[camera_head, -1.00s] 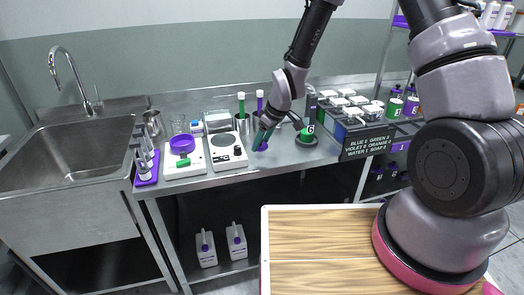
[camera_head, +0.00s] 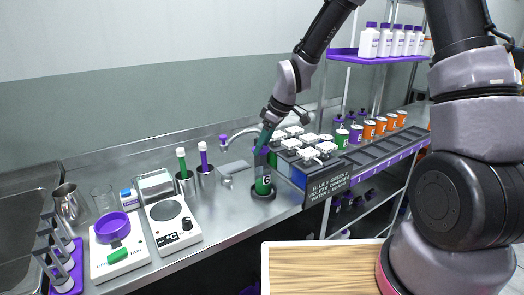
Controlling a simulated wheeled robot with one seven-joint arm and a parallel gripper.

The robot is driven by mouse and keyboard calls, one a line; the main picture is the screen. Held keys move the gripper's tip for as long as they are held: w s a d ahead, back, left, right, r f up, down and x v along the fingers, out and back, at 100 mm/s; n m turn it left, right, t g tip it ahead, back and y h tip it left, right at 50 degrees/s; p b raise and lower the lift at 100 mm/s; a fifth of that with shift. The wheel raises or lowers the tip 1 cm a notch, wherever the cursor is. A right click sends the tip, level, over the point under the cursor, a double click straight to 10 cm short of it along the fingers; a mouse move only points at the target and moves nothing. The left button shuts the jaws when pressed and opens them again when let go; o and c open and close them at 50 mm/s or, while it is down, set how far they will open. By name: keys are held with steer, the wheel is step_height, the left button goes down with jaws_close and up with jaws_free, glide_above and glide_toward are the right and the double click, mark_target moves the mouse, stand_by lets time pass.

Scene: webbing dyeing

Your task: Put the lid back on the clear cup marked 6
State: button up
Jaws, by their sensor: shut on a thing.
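The clear cup marked 6 (camera_head: 263,184) stands upright on a round black base (camera_head: 265,196) on the steel counter, with a green band showing the number. My gripper (camera_head: 264,139) points down directly above the cup. It is shut on a small purple piece (camera_head: 257,150), which looks like the lid and is mostly hidden by the fingers. The lid is close over the cup's top; I cannot tell whether it touches the rim.
A row of white-topped containers (camera_head: 305,141) and a black sign (camera_head: 329,185) stand just right of the cup.

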steer(key=shift+w+d, duration=0.2)
steer(key=shift+d, duration=0.05)
steer(key=shift+w+d+f, duration=0.1)
steer(key=shift+d+f, duration=0.05)
steer(key=shift+f, duration=2.95)
steer(key=shift+f, duration=0.15)
steer(key=o, duration=1.4)
steer(key=shift+r, duration=3.55)
